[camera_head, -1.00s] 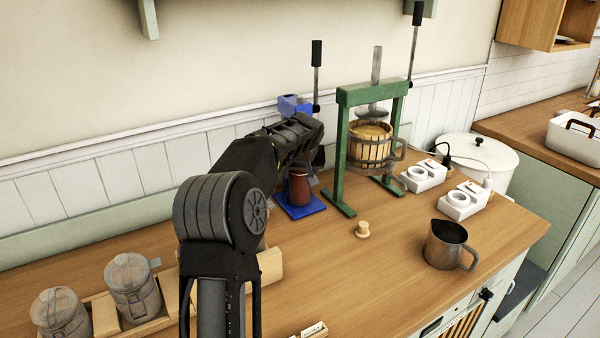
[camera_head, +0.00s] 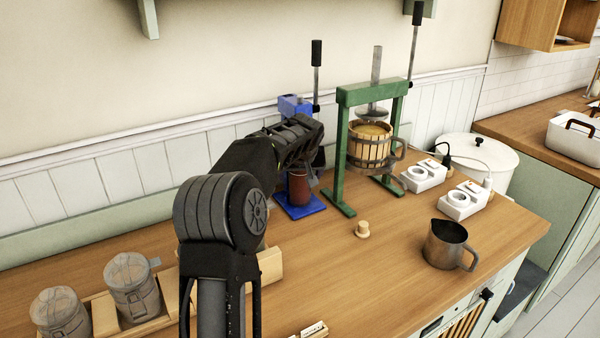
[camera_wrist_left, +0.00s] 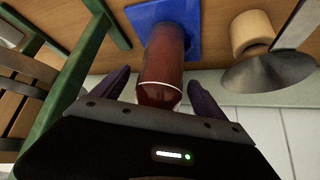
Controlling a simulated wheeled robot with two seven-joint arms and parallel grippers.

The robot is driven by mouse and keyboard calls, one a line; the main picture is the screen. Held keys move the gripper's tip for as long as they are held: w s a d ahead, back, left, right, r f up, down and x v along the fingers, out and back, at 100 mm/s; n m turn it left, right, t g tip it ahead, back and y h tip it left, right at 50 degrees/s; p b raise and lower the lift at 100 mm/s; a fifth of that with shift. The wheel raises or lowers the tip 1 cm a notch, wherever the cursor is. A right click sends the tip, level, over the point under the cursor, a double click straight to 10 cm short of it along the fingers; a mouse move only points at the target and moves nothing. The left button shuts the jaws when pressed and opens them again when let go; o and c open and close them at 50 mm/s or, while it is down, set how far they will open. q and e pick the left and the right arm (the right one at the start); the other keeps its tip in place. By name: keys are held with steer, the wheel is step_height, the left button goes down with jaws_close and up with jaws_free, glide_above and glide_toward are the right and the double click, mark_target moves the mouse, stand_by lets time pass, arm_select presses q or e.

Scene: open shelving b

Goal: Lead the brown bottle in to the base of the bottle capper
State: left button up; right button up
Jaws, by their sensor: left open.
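The brown bottle (camera_head: 299,189) stands upright on the blue base (camera_head: 297,212) of the bottle capper (camera_head: 293,105). In the left wrist view the bottle (camera_wrist_left: 165,60) reaches from the blue base (camera_wrist_left: 194,18) towards my palm. My left gripper (camera_head: 306,170) is at the bottle's upper part, in front of the capper's column. In the left wrist view my left gripper (camera_wrist_left: 160,88) is open, with one finger on each side of the bottle and gaps showing. The arm and gripper hide part of the capper and the bottle's top in the head view. My right gripper is out of view.
A green press (camera_head: 343,160) with a slatted basket (camera_head: 369,147) stands just right of the capper. A wooden stopper (camera_head: 363,229) and metal jug (camera_head: 443,246) are nearer the front. Glass jars (camera_head: 131,285) stand at left. A metal cone (camera_wrist_left: 268,73) shows beside the bottle.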

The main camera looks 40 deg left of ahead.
arm_select(q)
steer(key=b+v, duration=0.1)
steer(key=v, duration=0.7)
stand_by(0.5)
